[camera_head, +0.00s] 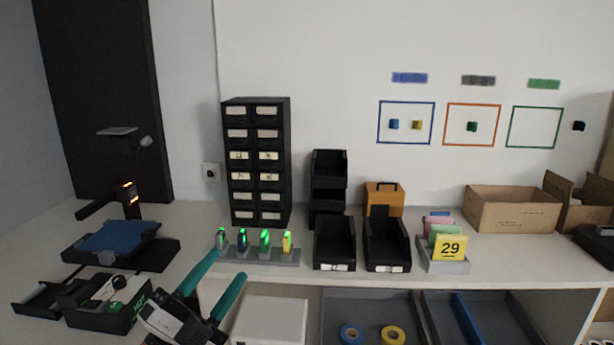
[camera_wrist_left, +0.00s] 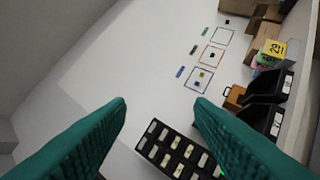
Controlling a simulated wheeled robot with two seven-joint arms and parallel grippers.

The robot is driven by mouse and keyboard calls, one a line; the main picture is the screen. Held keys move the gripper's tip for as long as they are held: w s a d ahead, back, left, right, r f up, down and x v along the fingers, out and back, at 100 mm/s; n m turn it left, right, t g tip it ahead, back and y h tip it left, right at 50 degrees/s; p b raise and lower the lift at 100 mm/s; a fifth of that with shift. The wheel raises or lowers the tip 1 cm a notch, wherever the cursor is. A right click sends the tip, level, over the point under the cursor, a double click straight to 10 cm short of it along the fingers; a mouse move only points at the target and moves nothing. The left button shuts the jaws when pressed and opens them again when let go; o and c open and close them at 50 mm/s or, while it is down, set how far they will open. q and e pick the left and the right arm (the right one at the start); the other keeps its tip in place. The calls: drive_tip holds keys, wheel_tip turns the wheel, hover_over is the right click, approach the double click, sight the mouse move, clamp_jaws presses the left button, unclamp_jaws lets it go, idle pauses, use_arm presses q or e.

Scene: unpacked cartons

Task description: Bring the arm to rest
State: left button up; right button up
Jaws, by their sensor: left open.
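My left gripper (camera_head: 222,285) comes up from the bottom left of the head view, in front of the bench edge. Its two teal fingers are spread apart with nothing between them. In the left wrist view the same teal fingers (camera_wrist_left: 160,115) stand wide apart, with the white wall and part of the black drawer cabinet (camera_wrist_left: 180,152) beyond them. The fingers touch nothing that I can see. My right gripper does not show in either view.
A grey rack (camera_head: 262,256) with several green-lit devices stands just behind the gripper. The drawer cabinet (camera_head: 256,165) rises behind it. A white box (camera_head: 270,318) is close at right. A printer-like machine (camera_head: 120,245) and a black box (camera_head: 108,305) stand left. Cartons (camera_head: 512,212) are far right.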

use_arm(q)
drive_tip(key=s+a+f+n+g+y, duration=0.3)
drive_tip(key=a+f+n+y, duration=0.2)
drive_tip(key=f+n+y, duration=0.45)
drive_tip(key=s+a+f+n+g+y, duration=0.25)
drive_tip(key=a+f+n+y, duration=0.35)
drive_tip(key=f, duration=0.7)
drive_tip(key=s+d+f+n+g+h, duration=0.3)
drive_tip(key=s+f+g, duration=0.8)
drive_tip(key=s, duration=0.6)
wheel_tip(320, 180, down, 26)
drive_tip(key=s+p, duration=0.1)
drive_tip(key=s, duration=0.1)
drive_tip(key=s+a+f+g+p, duration=0.1)
drive_tip(key=s+a+f+g, duration=0.1)
drive_tip(key=s+f, duration=1.3)
drive_tip(key=shift+s+a+f+y, duration=0.3)
drive_tip(key=shift+s+a+y, duration=0.1)
drive_tip(key=shift+s, duration=0.25)
